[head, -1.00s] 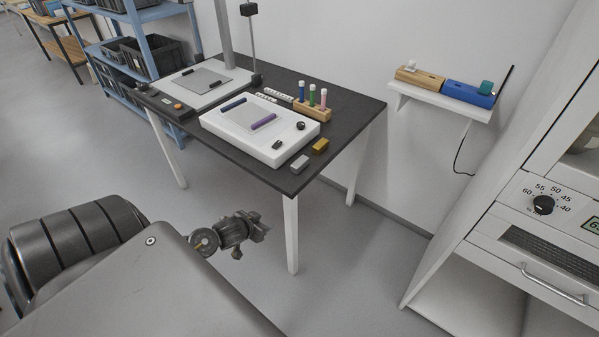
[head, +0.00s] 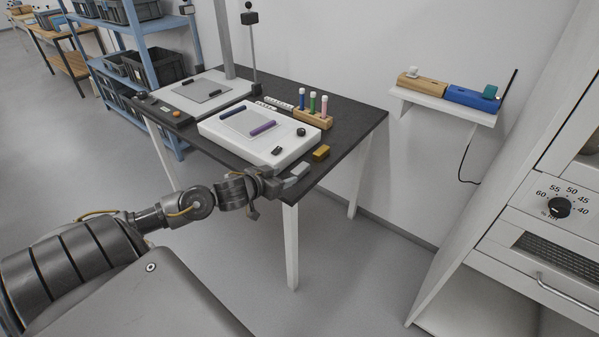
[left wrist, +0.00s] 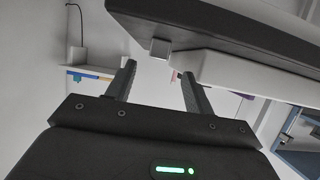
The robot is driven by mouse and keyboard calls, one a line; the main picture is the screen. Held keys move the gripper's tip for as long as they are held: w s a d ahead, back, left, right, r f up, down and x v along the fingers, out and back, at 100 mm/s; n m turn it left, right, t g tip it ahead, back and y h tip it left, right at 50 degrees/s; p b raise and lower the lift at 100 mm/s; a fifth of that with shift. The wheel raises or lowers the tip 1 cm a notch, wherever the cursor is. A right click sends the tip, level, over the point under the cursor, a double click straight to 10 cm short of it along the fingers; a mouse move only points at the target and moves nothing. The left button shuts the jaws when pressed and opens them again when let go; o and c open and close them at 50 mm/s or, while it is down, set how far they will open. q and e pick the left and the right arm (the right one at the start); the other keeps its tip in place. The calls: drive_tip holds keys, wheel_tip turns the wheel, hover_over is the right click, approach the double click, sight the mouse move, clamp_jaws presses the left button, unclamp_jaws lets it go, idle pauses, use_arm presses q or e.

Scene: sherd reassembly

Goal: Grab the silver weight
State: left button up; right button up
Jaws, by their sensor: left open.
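The silver weight (head: 301,168) is a small pale grey block near the front corner of the dark table (head: 345,133). My left gripper (head: 279,183) is at the table's front edge, just left of the weight, and partly covers it in the head view. In the left wrist view the open fingers (left wrist: 158,76) have nothing between them. The silver weight (left wrist: 161,48) shows there just past the fingertips, apart from them. My right gripper is not in view.
A gold block (head: 321,152) lies just behind the silver weight. A white box (head: 285,150) with a purple bar (head: 262,128) stands left of it. A wooden rack (head: 314,117) with coloured tubes stands further back. A wall shelf (head: 440,107) is at the right.

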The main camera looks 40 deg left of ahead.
sight(295, 172)
use_arm(q)
drive_tip(key=shift+x, duration=1.4)
drive_tip(key=x, duration=0.4)
drive_tip(key=shift+w+d+b, duration=0.15)
drive_tip(key=shift+w+b, duration=0.05)
drive_tip(key=shift+b, duration=0.1)
drive_tip(key=shift+w+f, duration=0.2)
drive_tip(key=shift+w, duration=0.15)
clamp_jaws()
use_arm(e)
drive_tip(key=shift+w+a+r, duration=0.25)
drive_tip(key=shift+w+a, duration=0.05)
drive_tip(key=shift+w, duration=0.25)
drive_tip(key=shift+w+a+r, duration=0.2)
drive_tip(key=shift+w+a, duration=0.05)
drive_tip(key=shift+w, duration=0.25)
